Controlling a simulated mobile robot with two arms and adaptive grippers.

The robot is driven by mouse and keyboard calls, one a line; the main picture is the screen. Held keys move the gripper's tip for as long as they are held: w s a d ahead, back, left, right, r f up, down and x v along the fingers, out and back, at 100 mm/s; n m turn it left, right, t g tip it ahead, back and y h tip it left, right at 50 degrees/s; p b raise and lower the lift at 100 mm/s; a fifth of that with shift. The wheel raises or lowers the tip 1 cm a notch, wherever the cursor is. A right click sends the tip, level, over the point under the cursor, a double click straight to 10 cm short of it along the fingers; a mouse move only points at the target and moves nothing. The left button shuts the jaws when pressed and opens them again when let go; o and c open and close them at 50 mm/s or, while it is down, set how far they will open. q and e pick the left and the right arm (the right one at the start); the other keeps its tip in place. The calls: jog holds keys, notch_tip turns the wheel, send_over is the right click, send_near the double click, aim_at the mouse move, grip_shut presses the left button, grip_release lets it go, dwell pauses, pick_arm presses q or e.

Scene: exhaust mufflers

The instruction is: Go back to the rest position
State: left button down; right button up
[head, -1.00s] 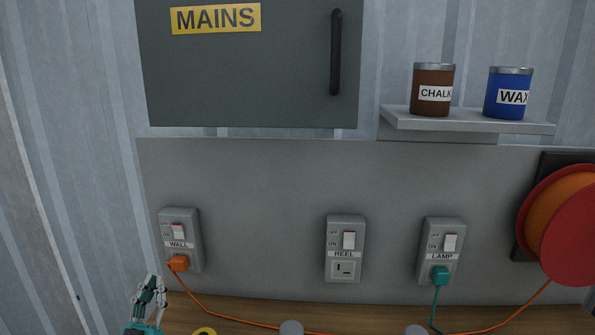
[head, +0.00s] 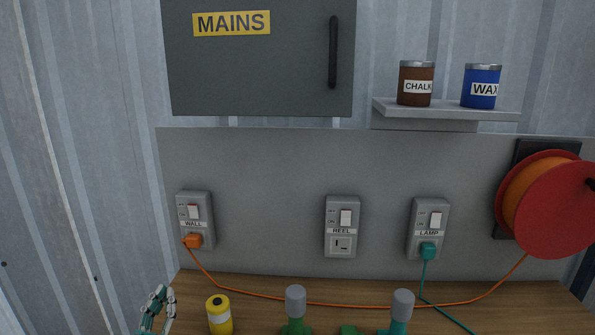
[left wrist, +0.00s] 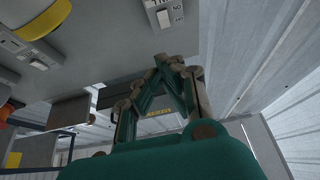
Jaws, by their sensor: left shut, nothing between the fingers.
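My left gripper (head: 158,296) is low at the left edge of the wooden bench in the head view, cut off by the bottom edge. Its fingers also show in the left wrist view (left wrist: 174,62), shut with nothing between them. It is below and left of the WALL switch box (head: 194,228), apart from it. An orange plug (head: 192,241) sits in that box. My right gripper is not in view.
The REEL box (head: 341,243) has an empty socket. The LAMP box (head: 429,215) holds a teal plug (head: 428,252). A yellow cylinder (head: 219,316) and two grey-topped posts (head: 295,300) (head: 402,304) stand on the bench (head: 260,291). An orange cable (head: 375,307) runs to the red reel (head: 560,210).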

pick_arm(q)
jog(key=s+d+f+g, duration=0.3)
jog(key=s+f+g, duration=0.2)
jog(key=f, duration=0.2)
jog(key=s+d+f+g, duration=0.3)
jog(key=s+f+g, duration=0.2)
jog(key=s+f, duration=0.15)
jog(key=s+d+f+m+g+y, duration=0.15)
jog(key=s+g, duration=0.35)
jog(key=s, duration=0.7)
jog(key=s+d+f+g, duration=0.1)
jog(key=s+f+g, duration=0.3)
jog(key=s, duration=0.7)
notch_tip(320, 180, down, 24)
jog(key=s+r+g+p, duration=0.1)
jog(key=s+g+p, duration=0.1)
jog(key=p, duration=0.1)
jog(key=s+a+f+g+p, duration=0.1)
jog(key=s+a+f, duration=0.2)
jog(key=s+f, duration=1.1)
jog(key=s, duration=0.2)
jog(key=shift+s+p, duration=0.3)
jog(key=shift+s, duration=0.05)
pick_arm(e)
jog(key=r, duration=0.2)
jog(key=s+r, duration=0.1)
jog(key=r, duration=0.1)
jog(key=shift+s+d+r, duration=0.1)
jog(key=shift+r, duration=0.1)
